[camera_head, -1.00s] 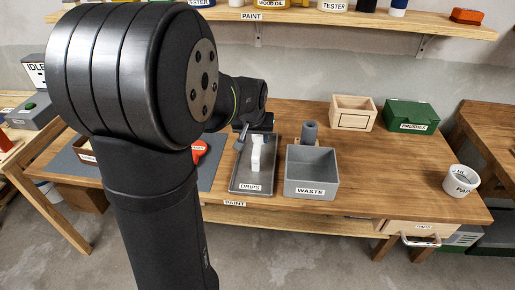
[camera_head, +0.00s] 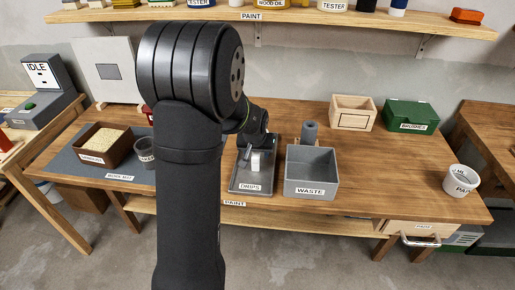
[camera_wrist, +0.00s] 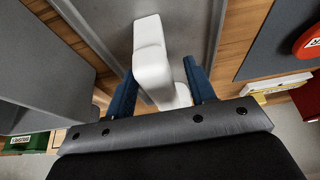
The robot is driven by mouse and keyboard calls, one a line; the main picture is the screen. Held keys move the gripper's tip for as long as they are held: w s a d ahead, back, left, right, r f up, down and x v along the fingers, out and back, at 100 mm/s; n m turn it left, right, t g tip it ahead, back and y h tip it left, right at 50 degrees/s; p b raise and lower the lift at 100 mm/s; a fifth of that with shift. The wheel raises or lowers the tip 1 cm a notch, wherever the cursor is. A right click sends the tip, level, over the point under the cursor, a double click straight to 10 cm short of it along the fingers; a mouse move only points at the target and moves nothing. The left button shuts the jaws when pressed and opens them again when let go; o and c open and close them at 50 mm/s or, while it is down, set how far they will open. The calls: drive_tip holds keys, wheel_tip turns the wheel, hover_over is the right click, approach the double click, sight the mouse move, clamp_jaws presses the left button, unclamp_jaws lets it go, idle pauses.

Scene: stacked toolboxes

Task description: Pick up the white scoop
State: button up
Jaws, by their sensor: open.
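The white scoop (camera_head: 256,161) rests in the grey tray labelled DRIPS (camera_head: 238,187), partly covered by my wrist in the head view. In the wrist view the white scoop (camera_wrist: 151,50) points away from me, with its near end between the two blue fingers. My gripper (camera_wrist: 162,82) is open, with one finger on each side of the scoop. A gap shows at the right finger; the left finger is very close to the scoop, and I cannot tell whether it touches. In the head view my gripper (camera_head: 252,150) is low over the tray.
The grey WASTE bin (camera_head: 312,180) stands close to the tray's right side, with a grey cylinder (camera_head: 310,132) behind it. A brown box of grains (camera_head: 103,146) and a grey cup (camera_head: 146,150) are on the left. The table right of the bin is largely clear.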

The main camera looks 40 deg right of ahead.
clamp_jaws()
drive_tip(key=shift+r, duration=0.1)
drive_tip(key=shift+r, duration=0.6)
wheel_tip(320, 180, up, 3)
drive_tip(key=shift+r, duration=0.1)
drive_tip(key=s+d+r, duration=0.2)
drive_tip(key=s+r, duration=0.4)
drive_tip(key=s, duration=0.5)
drive_tip(key=shift+s+d+r, duration=0.15)
drive_tip(key=shift+s+r, duration=0.05)
